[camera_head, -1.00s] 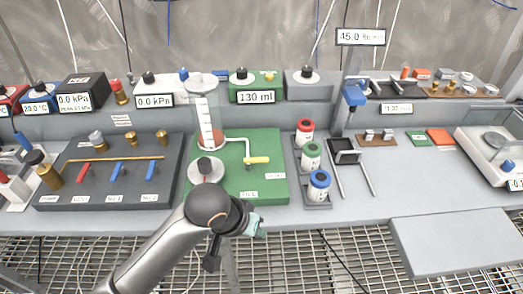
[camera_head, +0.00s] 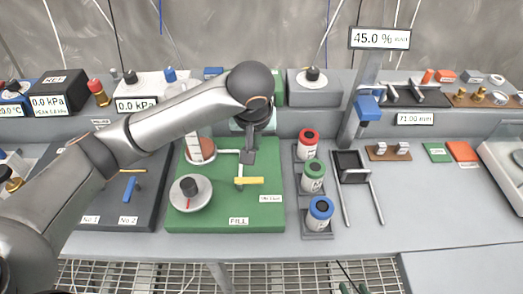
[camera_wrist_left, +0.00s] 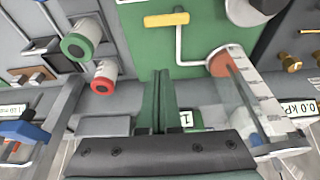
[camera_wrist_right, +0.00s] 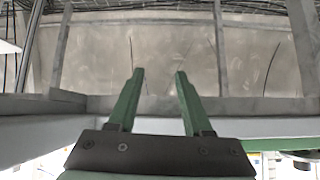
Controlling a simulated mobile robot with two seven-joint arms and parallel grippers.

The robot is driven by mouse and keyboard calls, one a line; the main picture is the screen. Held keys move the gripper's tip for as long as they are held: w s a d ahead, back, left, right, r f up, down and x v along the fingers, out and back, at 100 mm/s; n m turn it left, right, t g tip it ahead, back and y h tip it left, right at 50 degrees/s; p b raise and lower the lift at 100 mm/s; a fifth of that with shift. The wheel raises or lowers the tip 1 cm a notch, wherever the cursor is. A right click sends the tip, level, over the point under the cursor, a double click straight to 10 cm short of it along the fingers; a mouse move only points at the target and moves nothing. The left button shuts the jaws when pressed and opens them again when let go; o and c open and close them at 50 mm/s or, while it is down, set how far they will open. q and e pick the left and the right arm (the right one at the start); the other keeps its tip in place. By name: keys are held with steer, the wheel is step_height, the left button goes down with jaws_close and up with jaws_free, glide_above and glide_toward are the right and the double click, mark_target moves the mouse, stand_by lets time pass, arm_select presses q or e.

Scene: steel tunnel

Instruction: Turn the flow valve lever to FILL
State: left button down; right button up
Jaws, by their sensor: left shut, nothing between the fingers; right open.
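The flow valve lever has a yellow handle (camera_head: 248,181) on a thin white tube at the green board (camera_head: 200,219). The handle lies crosswise in the head view. It also shows at the top of the left wrist view (camera_wrist_left: 166,19). A FILL label (camera_head: 238,221) is on the board's front edge. A smaller label (camera_head: 270,199) right of the handle is unreadable. My left gripper (camera_head: 240,127) is behind the handle and apart from it, mostly hidden by its wrist. Its fingers (camera_wrist_left: 159,76) are shut and empty. My right gripper (camera_wrist_right: 159,72) is open and empty, facing the wall.
A graduated cylinder (camera_wrist_left: 240,88) stands close to my left fingers, and a round grey knob (camera_head: 190,193) is left of the handle. Red, green (camera_head: 313,176) and blue-capped bottles stand right of the board. My left arm covers much of the dark valve panel (camera_head: 146,213).

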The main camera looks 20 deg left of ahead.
arm_select(q)
steer(key=x, duration=1)
steer(key=shift+w+r+b, duration=0.1)
steer(key=shift+b, duration=0.3)
steer(key=s, duration=0.3)
steer(key=shift+d+r+p, duration=0.1)
steer(key=shift+d+p, duration=0.3)
steer(key=shift+s+d, duration=0.15)
steer(key=shift+s, duration=0.25)
arm_select(e)
steer(key=shift+s+f, duration=0.1)
steer(key=shift+s, duration=0.15)
